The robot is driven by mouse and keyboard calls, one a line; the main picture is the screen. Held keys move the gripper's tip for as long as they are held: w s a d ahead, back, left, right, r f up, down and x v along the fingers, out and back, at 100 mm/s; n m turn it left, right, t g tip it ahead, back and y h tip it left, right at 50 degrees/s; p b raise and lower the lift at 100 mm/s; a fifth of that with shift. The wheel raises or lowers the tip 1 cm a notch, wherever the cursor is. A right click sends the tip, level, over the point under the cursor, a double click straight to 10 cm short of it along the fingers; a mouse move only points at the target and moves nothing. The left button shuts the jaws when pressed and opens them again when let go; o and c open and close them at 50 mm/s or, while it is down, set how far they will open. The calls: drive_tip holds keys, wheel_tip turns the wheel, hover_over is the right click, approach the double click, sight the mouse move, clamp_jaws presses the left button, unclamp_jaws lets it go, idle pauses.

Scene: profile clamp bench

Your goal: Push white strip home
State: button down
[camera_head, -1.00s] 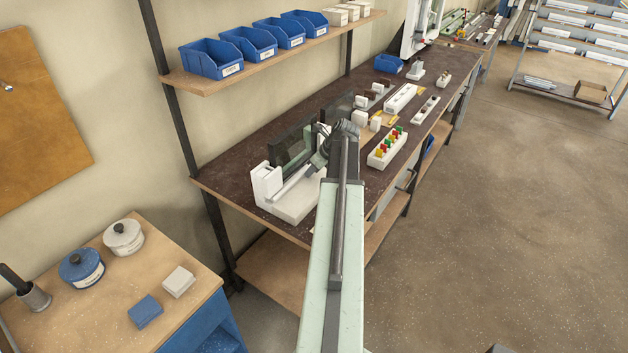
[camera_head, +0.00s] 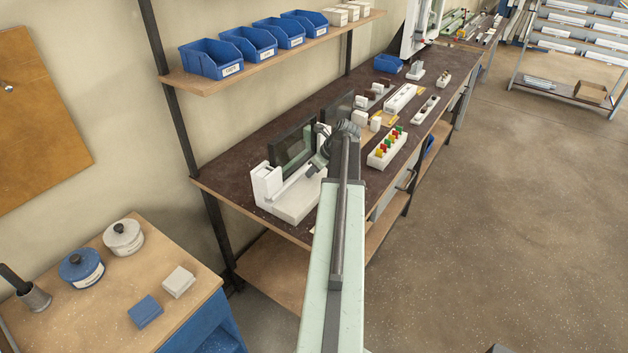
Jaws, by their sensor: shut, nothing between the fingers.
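The white strip (camera_head: 292,187) shows as a thin pale bar low along the front of an upright dark-framed glass pane (camera_head: 293,150). It runs from the white end post of the clamp fixture (camera_head: 267,183) toward my gripper. My gripper (camera_head: 313,170) is shut and empty, at the strip's right end, close to the lower right of the pane. Whether it touches the strip I cannot tell. My arm and wrist hide the right part of the fixture.
The fixture stands at the near end of a dark bench (camera_head: 230,180). A second dark pane (camera_head: 338,107) stands behind. A white tray with coloured pieces (camera_head: 387,150) lies right of my wrist. A shelf with blue bins (camera_head: 211,60) hangs above. The floor at right is clear.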

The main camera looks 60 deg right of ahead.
drive_tip(key=shift+s, duration=0.5)
wheel_tip(320, 180, up, 8)
drive_tip(key=p, duration=0.8)
